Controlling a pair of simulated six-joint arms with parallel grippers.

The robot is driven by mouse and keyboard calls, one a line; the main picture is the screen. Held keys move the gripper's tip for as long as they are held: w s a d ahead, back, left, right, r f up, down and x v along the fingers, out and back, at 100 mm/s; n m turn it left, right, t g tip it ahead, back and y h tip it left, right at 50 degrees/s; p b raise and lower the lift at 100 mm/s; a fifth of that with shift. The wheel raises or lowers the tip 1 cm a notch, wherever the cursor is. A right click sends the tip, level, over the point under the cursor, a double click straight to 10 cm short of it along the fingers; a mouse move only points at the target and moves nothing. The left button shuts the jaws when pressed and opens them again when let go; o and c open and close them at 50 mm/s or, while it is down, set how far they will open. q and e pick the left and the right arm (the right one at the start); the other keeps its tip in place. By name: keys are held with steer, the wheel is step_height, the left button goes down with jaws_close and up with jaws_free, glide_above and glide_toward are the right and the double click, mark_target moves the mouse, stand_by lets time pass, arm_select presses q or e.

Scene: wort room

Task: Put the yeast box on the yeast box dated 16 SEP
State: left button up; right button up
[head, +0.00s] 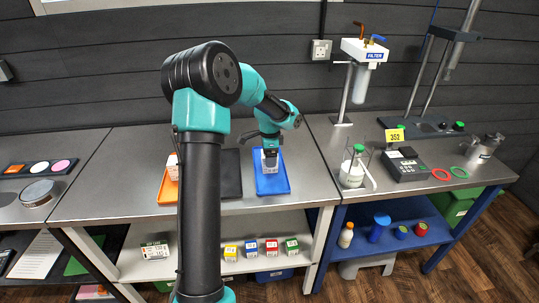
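My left gripper (270,152) points down over the blue tray (272,186) on the middle bench. A small pale box (270,165) shows right at its fingertips, over the tray. I cannot tell whether the fingers are closed on this box or only around it. Another small pale box with a reddish part (173,164) stands on the orange tray (166,190), partly hidden behind my arm. No date is readable on either box. My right gripper is not in view.
A dark mat (230,175) lies between the trays, partly behind my arm. A flask (352,172), a meter (405,165) and a filter stand (366,50) are at right.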

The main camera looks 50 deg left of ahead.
arm_select(q)
steer(key=shift+r, duration=0.1)
step_height(320, 180, up, 12)
stand_by(0.6)
stand_by(0.5)
